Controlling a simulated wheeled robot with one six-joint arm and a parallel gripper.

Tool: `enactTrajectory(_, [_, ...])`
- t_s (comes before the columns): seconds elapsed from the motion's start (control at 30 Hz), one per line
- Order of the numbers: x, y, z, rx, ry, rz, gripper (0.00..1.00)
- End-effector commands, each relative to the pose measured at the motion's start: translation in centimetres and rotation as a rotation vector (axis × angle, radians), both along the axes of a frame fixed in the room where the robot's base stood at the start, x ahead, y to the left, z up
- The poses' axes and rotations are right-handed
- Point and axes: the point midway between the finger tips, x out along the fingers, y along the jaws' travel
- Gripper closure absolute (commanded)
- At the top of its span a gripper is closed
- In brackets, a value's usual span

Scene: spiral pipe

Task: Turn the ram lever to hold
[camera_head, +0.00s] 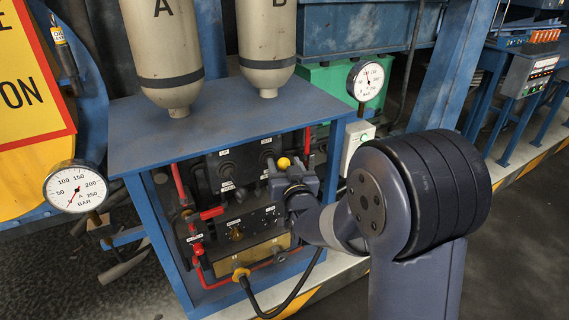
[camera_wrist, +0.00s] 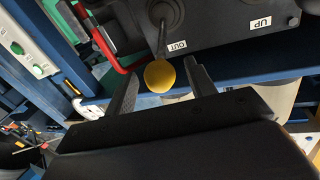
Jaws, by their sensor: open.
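A lever with a yellow ball knob (camera_head: 284,163) and a dark stem stands on the dark valve block inside the blue frame. The knob (camera_wrist: 164,76) also shows in the wrist view, with an "OUT" label (camera_wrist: 177,46) beside its stem and an "UP" label (camera_wrist: 261,23) farther right. I cannot read a ram or hold marking. My gripper (camera_head: 287,177) is at the right side of the valve block, close to the knob. In the wrist view its two fingers (camera_wrist: 160,72) are apart, with the knob seen between their tips. I see no clear contact.
A blue table top (camera_head: 220,115) lies above the valve block, bearing tanks A (camera_head: 162,50) and B (camera_head: 268,40). A blue post (camera_head: 334,165) stands close to my gripper. Red pipes (camera_head: 180,185) and a black hose (camera_head: 300,285) run around the block.

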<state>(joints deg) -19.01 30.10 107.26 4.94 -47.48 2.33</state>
Motion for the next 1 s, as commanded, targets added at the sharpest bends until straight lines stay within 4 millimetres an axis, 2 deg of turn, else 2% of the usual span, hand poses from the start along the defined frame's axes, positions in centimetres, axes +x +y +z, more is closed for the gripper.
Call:
enactTrajectory(0.13, [0.77,0.19,-0.02,0.0,0.0,0.0,0.48])
enactTrajectory(0.4, [0.86,0.23,-0.02,0.0,0.0,0.0,0.48])
enactTrajectory(1.0, [0.84,0.22,-0.02,0.0,0.0,0.0,0.96])
